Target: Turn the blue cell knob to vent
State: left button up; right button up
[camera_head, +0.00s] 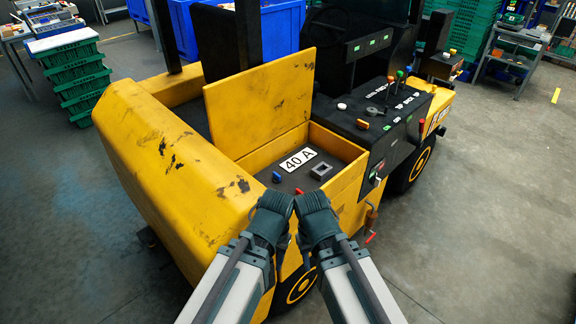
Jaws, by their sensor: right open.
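The blue knob (277,177) sits on the dark floor of an open yellow compartment, left of a white "40 A" label (298,160). Which position the knob points to is too small to tell. My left gripper (275,203) and my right gripper (314,203) are side by side at the compartment's near edge, in front of the knob and nearer to me. Both appear apart from the knob, with nothing visible held. The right gripper is open; its fingers are mostly hidden behind its wrist. The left gripper's fingers are hidden too.
The yellow vehicle's raised lid (262,100) stands behind the compartment. A grey square socket (321,170) lies right of the knob. A black panel (375,108) with several coloured levers is farther right. Green crates (75,75) stand at the left. The floor at right is clear.

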aim_at(276, 179)
jog(key=i+l+z, duration=0.1)
jog(key=i+l, duration=1)
jog(key=k+l, duration=0.05)
jog(key=l, duration=0.05)
